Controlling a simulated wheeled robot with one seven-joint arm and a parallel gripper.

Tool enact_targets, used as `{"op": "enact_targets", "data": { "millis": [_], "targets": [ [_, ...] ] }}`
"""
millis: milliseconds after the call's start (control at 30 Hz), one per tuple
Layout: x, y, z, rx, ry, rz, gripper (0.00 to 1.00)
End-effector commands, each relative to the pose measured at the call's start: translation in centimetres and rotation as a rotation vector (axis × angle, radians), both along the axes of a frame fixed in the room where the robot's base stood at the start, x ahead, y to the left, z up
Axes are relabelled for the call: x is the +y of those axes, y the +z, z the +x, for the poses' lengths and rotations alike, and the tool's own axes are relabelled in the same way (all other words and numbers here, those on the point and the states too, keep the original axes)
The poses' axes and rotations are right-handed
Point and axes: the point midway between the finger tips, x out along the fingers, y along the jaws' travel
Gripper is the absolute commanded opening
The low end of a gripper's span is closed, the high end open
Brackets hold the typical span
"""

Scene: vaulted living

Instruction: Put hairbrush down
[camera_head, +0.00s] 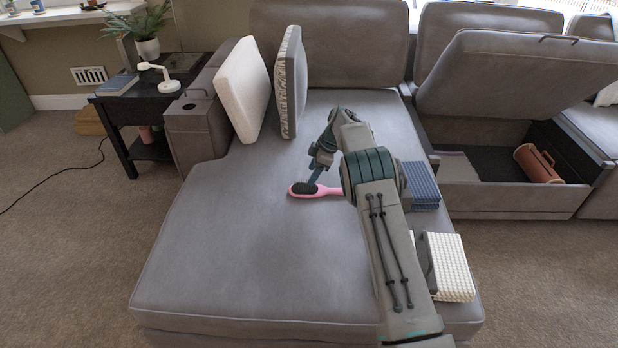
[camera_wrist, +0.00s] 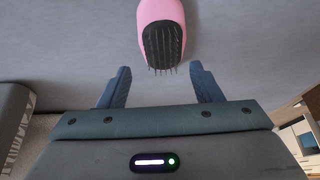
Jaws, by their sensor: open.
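A pink hairbrush (camera_head: 315,190) with a dark bristle pad lies on the grey sofa seat (camera_head: 230,240) in the head view. In the wrist view the hairbrush (camera_wrist: 160,30) shows at the top centre, bristles facing the camera side, just beyond the fingertips. My gripper (camera_head: 314,180) is low over the seat, close by the brush head. Its two blue fingers (camera_wrist: 158,82) are spread apart in the wrist view, with nothing between them. Part of the brush handle is hidden behind my arm in the head view.
Two cushions (camera_head: 242,90) stand at the sofa's left back. A folded blue cloth (camera_head: 422,187) and a white textured block (camera_head: 452,267) lie on the right edge. A side table (camera_head: 150,105) stands left. The seat's front left is clear.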

Motion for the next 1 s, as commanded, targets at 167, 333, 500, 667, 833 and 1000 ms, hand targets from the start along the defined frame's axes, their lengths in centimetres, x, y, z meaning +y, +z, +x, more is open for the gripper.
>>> {"op": "enact_targets", "data": {
  "millis": [167, 333, 500, 667, 833, 1000],
  "targets": [
    [-1.6, 3.9, 0.1, -0.001, -0.002, 0.0, 0.59],
    [-2.5, 5.9, 0.0, 0.0, -0.001, 0.0, 0.59],
    [-2.8, 6.7, 0.0, 0.001, 0.0, -0.001, 0.59],
    [-3.1, 7.2, -0.1, 0.004, -0.015, -0.004, 0.59],
    [-4.5, 10.0, -1.4, 0.034, -0.125, -0.025, 0.59],
    [-6.5, 13.8, -4.3, 0.082, -0.298, -0.057, 0.59]
  ]
}}
